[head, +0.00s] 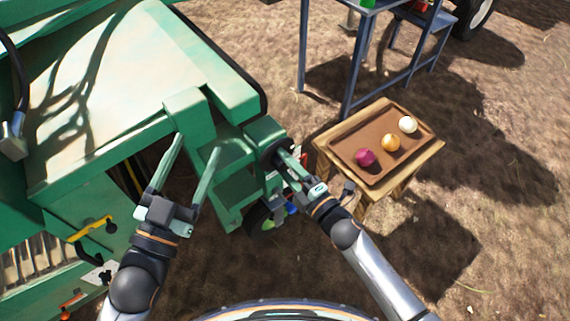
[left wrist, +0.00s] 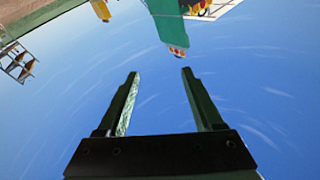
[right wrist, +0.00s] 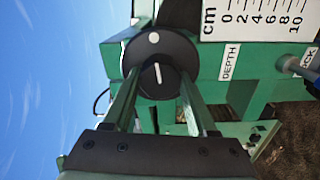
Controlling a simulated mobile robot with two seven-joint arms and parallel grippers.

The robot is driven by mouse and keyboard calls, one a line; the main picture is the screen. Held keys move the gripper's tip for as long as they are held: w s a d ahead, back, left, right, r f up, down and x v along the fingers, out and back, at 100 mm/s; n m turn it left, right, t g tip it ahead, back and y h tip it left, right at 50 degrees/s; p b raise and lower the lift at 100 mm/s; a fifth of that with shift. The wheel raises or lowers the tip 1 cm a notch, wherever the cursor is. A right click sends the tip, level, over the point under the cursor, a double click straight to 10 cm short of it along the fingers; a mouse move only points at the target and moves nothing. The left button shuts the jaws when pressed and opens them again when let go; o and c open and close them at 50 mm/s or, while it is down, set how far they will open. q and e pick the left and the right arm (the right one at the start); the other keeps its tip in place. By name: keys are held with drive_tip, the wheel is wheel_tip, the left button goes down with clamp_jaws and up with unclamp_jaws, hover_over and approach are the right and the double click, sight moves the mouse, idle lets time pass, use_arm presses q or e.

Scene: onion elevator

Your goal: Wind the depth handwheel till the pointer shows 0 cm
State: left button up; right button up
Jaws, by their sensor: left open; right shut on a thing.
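The depth handwheel is a black disc (right wrist: 178,47) with a white dot near its rim and a white line on its hub, on a green housing marked DEPTH (right wrist: 229,61). My right gripper (right wrist: 157,85) is shut on the handwheel, a finger at each side. In the head view the handwheel (head: 269,154) is partly hidden by my right gripper (head: 291,160). The white cm scale (right wrist: 262,19) reads 0 to 10; I cannot make out its pointer. My left gripper (head: 197,148) is open and empty beside the green machine; its spread fingers also show in the left wrist view (left wrist: 160,74).
A wooden stand (head: 436,146) with a brown tray (head: 374,135) holding a purple, an orange and a white ball is right of the handwheel. A blue-grey metal frame (head: 348,80) stands behind.

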use_arm(q)
drive_tip(key=shift+r, duration=0.55)
use_arm(e)
drive_tip(key=o, duration=1.4)
drive_tip(key=shift+c, duration=0.2)
use_arm(q)
drive_tip(key=shift+f, duration=0.15)
use_arm(e)
drive_tip(key=shift+s, duration=0.1)
drive_tip(key=shift+s+d, duration=0.3)
drive_tip(key=shift+s, duration=0.05)
use_arm(q)
wheel_tip(320, 180, down, 10)
drive_tip(key=n+g+y+p, duration=0.1)
drive_tip(key=g+y, duration=0.1)
drive_tip(key=g, duration=0.1)
drive_tip(key=shift+a+n+g+p, duration=0.25)
drive_tip(key=shift+n+g+p, duration=0.05)
drive_tip(key=shift+n+p, duration=0.1)
use_arm(e)
drive_tip(key=v, duration=1.1)
drive_tip(key=shift+s, duration=0.2)
